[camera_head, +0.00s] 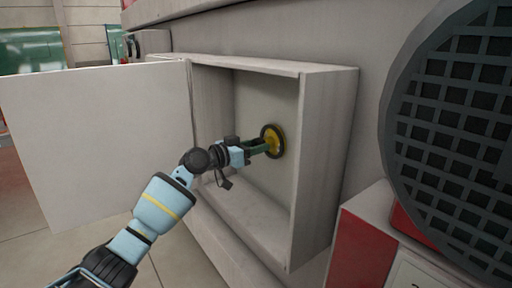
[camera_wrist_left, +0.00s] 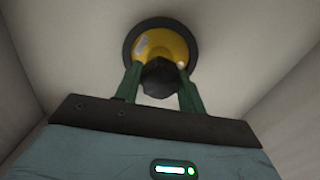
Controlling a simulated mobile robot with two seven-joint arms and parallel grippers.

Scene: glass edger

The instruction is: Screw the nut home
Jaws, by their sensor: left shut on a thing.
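My left gripper (camera_head: 262,149) reaches into an open box on the machine, its green fingers towards the back wall. In the left wrist view the fingers (camera_wrist_left: 160,85) are shut on a dark faceted nut (camera_wrist_left: 160,78). Behind the nut is a round yellow disc with a black rim; the yellow disc (camera_head: 273,141) also shows in the head view, at the back wall of the box. The fingers cover the sides of the nut, and I cannot tell how far it sits from the disc. My right gripper is not in view.
The grey box (camera_head: 328,150) has side walls close around my left arm. Its white door (camera_head: 100,140) stands open to the left. A large dark round grille (camera_head: 455,130) and a red and white block (camera_head: 365,245) are at the right.

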